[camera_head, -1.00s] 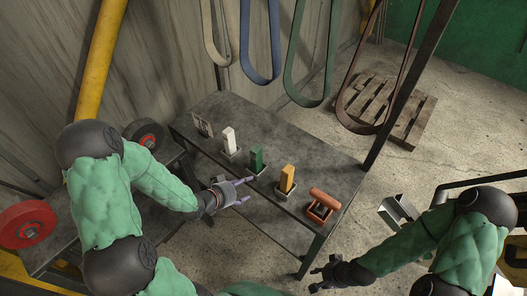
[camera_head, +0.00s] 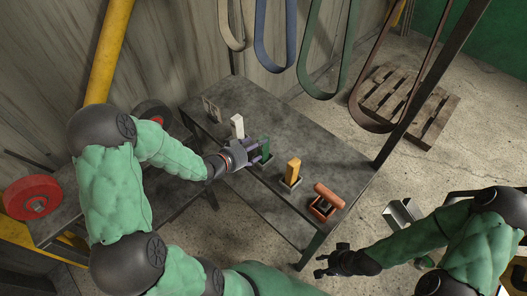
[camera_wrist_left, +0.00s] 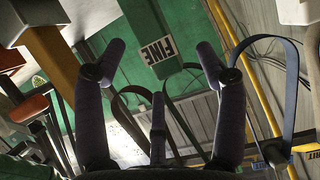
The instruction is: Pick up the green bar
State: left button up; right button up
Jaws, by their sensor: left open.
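The green bar (camera_head: 265,146) stands upright in a holder on the dark metal table (camera_head: 300,133). My left gripper (camera_head: 257,151) is open right beside it, with its fingers reaching to the bar and partly hiding it. In the left wrist view the green bar (camera_wrist_left: 157,48), with a "FINE" label, shows between the spread fingers of the left gripper (camera_wrist_left: 159,55). Contact cannot be told. My right gripper (camera_head: 320,265) looks open and empty, off the front edge of the table.
A white bar (camera_head: 237,126) stands to the left of the green one, and a yellow bar (camera_head: 293,170) to the right. Hanging belts (camera_head: 273,45) are behind the table.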

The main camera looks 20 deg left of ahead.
aim_at(265, 145)
pick_arm(q)
jog(key=x, duration=0.1)
jog(key=b+x, duration=0.1)
jog(key=x, duration=0.2)
jog(key=shift+d+f+b, duration=0.3)
jog(key=shift+d+b, duration=0.05)
jog(key=shift+w, duration=0.3)
jog(key=c, duration=1.1)
